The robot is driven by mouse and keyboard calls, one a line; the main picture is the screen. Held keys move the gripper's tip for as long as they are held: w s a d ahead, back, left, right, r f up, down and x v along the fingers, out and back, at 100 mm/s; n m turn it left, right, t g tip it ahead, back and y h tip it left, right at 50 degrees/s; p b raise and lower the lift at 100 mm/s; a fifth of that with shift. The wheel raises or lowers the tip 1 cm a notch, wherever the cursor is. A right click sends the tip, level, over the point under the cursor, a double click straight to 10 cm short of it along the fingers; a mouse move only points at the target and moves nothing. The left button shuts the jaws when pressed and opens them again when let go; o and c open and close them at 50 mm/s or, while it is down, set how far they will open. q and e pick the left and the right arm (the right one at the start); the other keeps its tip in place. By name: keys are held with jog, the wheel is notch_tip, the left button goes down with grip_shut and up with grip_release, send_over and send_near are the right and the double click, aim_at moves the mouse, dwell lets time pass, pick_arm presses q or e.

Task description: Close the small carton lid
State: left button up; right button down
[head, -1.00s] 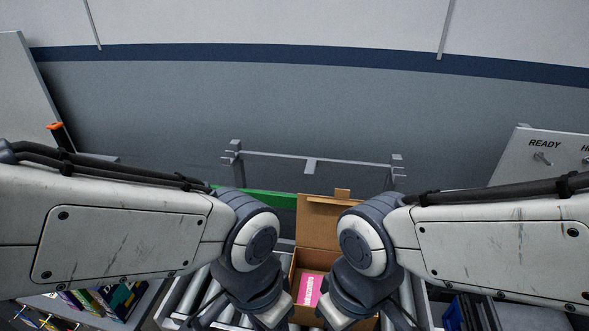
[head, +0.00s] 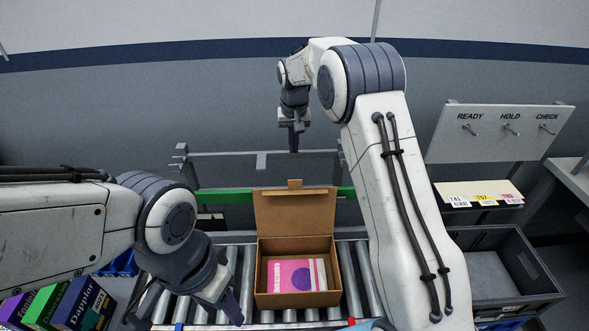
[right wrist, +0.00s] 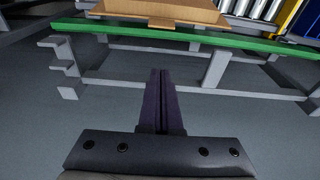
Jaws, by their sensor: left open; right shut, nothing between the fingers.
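A small brown carton (head: 262,270) stands on the roller conveyor with its lid (head: 296,213) upright at the back edge, a small tab on top. A pink and white book with a purple circle (head: 297,275) lies inside. My right gripper (head: 294,146) is shut and empty, beyond and above the lid, pointing down. In the right wrist view its closed fingers (right wrist: 161,100) show, with the back of the lid (right wrist: 165,12) at the top. My left gripper (head: 232,318) is left of the carton, low by the rollers, partly hidden by its wrist; it is open.
A green rail (head: 225,196) and a grey frame (head: 222,168) run behind the carton. Several books (head: 75,303) stand at the lower left. A grey bin (head: 505,270) is at the right, below a board with READY, HOLD and CHECK hooks (head: 500,133). Rollers beside the carton are bare.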

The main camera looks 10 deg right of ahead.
jog(key=f+p, duration=0.4)
jog(key=f, duration=0.5)
jog(key=shift+s+f, duration=0.1)
jog(key=shift+s, duration=0.1)
pick_arm(q)
jog(key=shift+r+p, duration=0.4)
jog(key=shift+r, duration=2.05)
pick_arm(e)
jog(key=shift+s+a, duration=0.1)
jog(key=shift+s, duration=0.75)
